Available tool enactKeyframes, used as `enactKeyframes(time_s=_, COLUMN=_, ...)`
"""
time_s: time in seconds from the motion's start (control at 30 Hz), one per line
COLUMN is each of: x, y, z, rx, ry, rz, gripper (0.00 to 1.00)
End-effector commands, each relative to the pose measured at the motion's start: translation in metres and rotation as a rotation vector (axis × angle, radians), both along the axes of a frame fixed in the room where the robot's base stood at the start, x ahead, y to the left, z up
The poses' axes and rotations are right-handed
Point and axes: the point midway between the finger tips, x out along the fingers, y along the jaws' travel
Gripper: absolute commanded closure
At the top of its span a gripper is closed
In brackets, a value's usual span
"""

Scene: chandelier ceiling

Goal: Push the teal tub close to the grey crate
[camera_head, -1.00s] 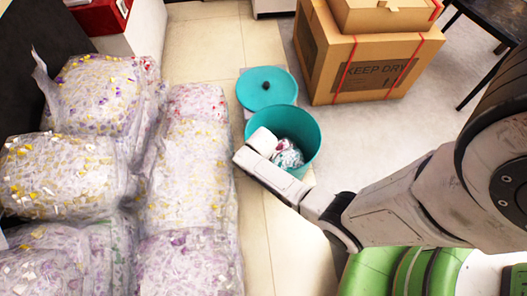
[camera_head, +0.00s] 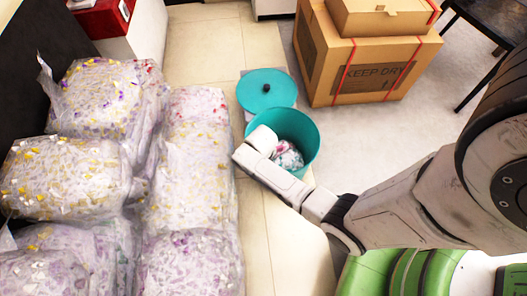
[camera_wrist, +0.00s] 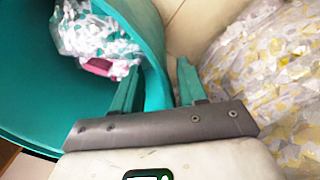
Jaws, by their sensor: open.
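The teal tub (camera_head: 302,124) stands open on the floor in the middle of the head view, with a crumpled patterned bag inside. Its wall also shows in the wrist view (camera_wrist: 28,70). My gripper (camera_wrist: 156,84) is open at the tub's rim, with one finger inside and one outside and the wall running between them. In the head view, my arm reaches from the right to the tub's near left side, and the fingertips are hidden. I cannot make out a grey crate in either view.
A round teal lid (camera_head: 262,92) with a dark knob lies just behind the tub. Clear bags of shredded paper (camera_head: 185,160) crowd the left. A cardboard box (camera_head: 375,62) stands at the back right. Tiled floor (camera_head: 205,50) is free behind the lid.

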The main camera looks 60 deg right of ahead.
Motion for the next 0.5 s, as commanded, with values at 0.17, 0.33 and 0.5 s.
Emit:
enactKeyframes(time_s=0.17, x=0.001, y=0.002, z=0.042, rx=-0.001, ry=-0.003, rz=0.001, gripper=0.58)
enactKeyframes(time_s=0.33, x=0.001, y=0.003, z=0.066, rx=0.0, ry=-0.001, rz=0.001, gripper=0.58)
enactKeyframes(time_s=0.5, x=0.0, y=0.003, z=0.076, rx=0.0, ry=0.0, rz=0.001, gripper=0.58)
